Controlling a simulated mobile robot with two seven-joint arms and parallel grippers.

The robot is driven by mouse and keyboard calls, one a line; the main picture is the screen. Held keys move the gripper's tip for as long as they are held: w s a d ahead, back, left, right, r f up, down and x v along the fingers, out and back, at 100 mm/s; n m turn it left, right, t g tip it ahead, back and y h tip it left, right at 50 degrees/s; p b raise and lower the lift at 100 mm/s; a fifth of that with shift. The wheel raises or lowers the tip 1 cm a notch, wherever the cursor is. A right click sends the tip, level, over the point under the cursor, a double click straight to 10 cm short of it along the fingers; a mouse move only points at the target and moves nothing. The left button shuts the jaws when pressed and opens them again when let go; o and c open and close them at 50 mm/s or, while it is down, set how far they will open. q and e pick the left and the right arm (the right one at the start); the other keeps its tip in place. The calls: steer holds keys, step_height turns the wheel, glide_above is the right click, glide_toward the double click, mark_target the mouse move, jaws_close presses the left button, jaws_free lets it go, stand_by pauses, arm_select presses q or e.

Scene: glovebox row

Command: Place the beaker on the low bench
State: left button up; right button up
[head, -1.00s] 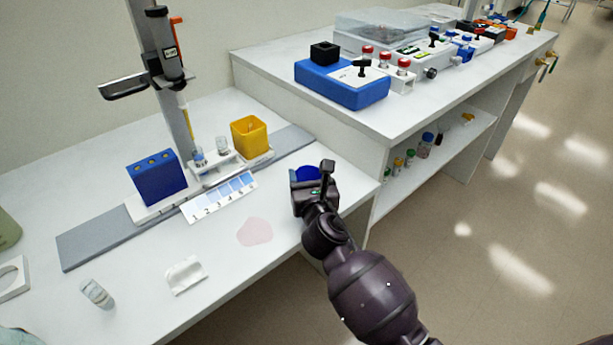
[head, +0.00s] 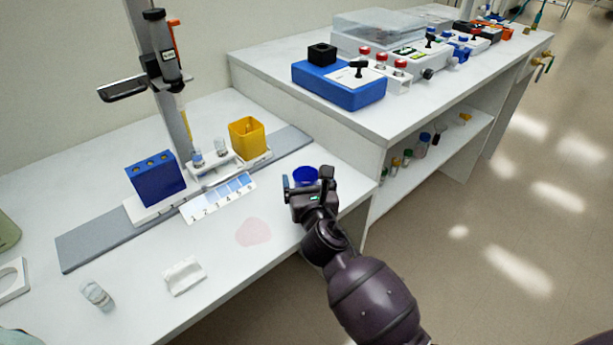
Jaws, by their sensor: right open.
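A blue, round, cup-like thing, which I take to be the beaker (head: 305,174), stands on the low bench (head: 222,277) near its right end, close to the side of the higher bench. My right gripper (head: 307,185) is open just in front of it, one finger on each side as seen from here. The gripper hides the lower part of the beaker, so I cannot tell whether the fingers touch it. My left gripper is not in view.
A yellow container (head: 247,138), a blue block with holes (head: 156,180) and a numbered strip (head: 218,198) stand behind on the low bench. A pink patch (head: 253,232), a white piece (head: 185,276) and a glass vial (head: 97,295) lie nearer. The higher bench (head: 400,130) rises at right.

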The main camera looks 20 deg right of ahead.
steer(key=s+a+p, duration=0.1)
steer(key=s, duration=0.9)
steer(key=shift+s+a, duration=0.2)
steer(key=shift+a, duration=0.2)
steer(key=s+d+f+m+g+y, duration=0.1)
steer(key=s+d+f+m+g, duration=0.1)
steer(key=s+f+m, duration=0.3)
steer(key=s+d+f+m+g+y, duration=0.1)
steer(key=s+d+f+m+g, duration=0.2)
steer(key=s+m, duration=0.9)
steer(key=s+d+f+m+g+y, duration=0.1)
steer(key=s+d+f+m, duration=0.3)
steer(key=m, duration=1.1)
steer(key=s+f+g, duration=0.1)
steer(key=s+f, duration=0.2)
steer(key=s, duration=0.2)
steer(key=shift+f+m+g, duration=0.15)
steer(key=shift+m+g, duration=0.15)
steer(key=shift+s, duration=0.1)
